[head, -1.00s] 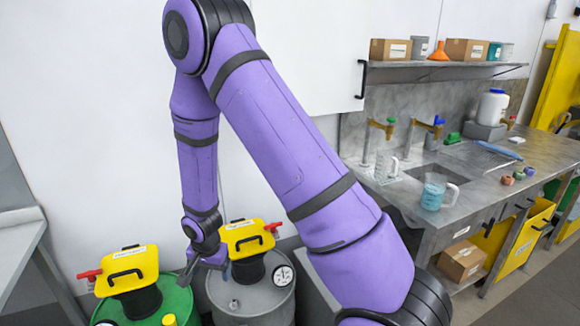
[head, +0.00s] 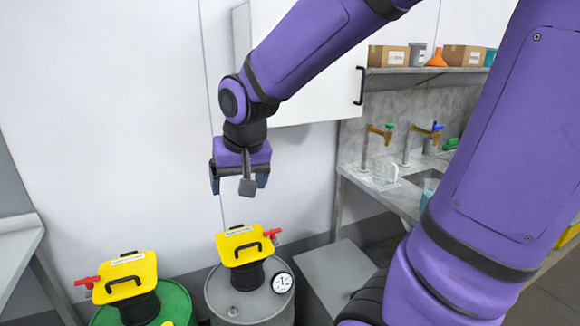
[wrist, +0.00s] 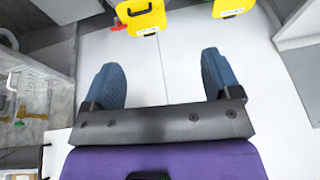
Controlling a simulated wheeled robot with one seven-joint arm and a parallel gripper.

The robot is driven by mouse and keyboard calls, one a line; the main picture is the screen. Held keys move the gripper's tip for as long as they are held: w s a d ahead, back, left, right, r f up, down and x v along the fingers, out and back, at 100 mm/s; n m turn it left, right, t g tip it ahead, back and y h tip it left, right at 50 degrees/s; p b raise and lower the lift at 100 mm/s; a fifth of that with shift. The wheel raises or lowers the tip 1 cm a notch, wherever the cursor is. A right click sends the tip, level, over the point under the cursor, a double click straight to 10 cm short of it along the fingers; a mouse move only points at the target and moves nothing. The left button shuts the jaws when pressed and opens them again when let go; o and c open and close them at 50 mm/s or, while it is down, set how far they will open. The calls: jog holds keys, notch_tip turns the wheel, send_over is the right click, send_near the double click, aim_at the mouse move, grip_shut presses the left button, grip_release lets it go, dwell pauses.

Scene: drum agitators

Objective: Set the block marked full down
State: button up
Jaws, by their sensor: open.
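My gripper (head: 239,185) is open, pointing down in the air in front of the white wall, above the grey drum. In the wrist view its two blue fingers (wrist: 160,75) are wide apart with nothing between them. I cannot make out a block marked full in either current view. The grey drum (head: 225,300) carries a yellow agitator head (head: 240,243) with a black handle and a red lever. The green drum (head: 178,303) to its left carries a similar yellow head (head: 125,277). The labels on both heads are too small to read.
A grey box (head: 335,275) stands right of the grey drum. The bench (head: 405,198) with brass taps and a clear jug (head: 384,172) is farther right, partly hidden by my arm. A white cabinet (head: 330,85) hangs behind my arm. A pale table (head: 18,240) is at the left.

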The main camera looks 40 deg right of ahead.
jog(key=s+r+n+t, duration=0.1)
jog(key=s+r+n, duration=0.2)
jog(key=s+r, duration=0.4)
jog(key=s, duration=0.7)
jog(key=shift+d+n, duration=0.4)
